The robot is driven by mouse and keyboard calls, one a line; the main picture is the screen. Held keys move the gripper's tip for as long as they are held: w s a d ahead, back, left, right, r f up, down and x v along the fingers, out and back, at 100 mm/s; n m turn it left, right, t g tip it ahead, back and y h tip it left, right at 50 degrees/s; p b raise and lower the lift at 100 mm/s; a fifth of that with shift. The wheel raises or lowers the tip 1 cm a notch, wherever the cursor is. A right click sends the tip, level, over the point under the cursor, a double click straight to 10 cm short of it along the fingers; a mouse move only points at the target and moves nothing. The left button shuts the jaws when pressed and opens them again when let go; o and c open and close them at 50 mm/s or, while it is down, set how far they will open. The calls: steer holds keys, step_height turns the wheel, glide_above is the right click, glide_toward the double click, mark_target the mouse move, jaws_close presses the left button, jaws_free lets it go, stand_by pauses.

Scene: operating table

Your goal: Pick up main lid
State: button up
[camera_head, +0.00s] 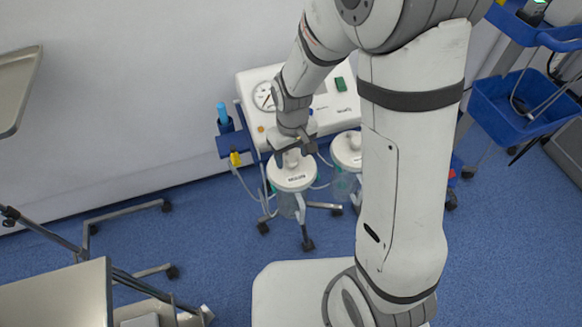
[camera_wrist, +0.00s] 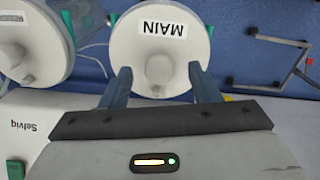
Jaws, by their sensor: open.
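The main lid (camera_wrist: 185,50) is round and white, with a label reading MAIN upside down in the wrist view. A pale knob (camera_wrist: 160,68) stands at its middle. In the head view the lid (camera_head: 292,182) sits on a clear canister (camera_head: 288,205) on a wheeled suction stand. My gripper (camera_wrist: 160,72) is open, its two dark fingers on either side of the knob, with gaps visible between. The gripper also shows just above the lid in the head view (camera_head: 291,150), where it partly hides the knob.
A second white-lidded canister (camera_head: 347,148) stands close on the right; its lid also shows in the wrist view (camera_wrist: 35,40). The suction unit (camera_head: 335,105) with a gauge is behind. A blue holder (camera_head: 232,143) is at left. Blue floor is open in front.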

step_height(320, 180, down, 2)
steer(key=shift+f, duration=0.25)
steer(key=c, duration=1.1)
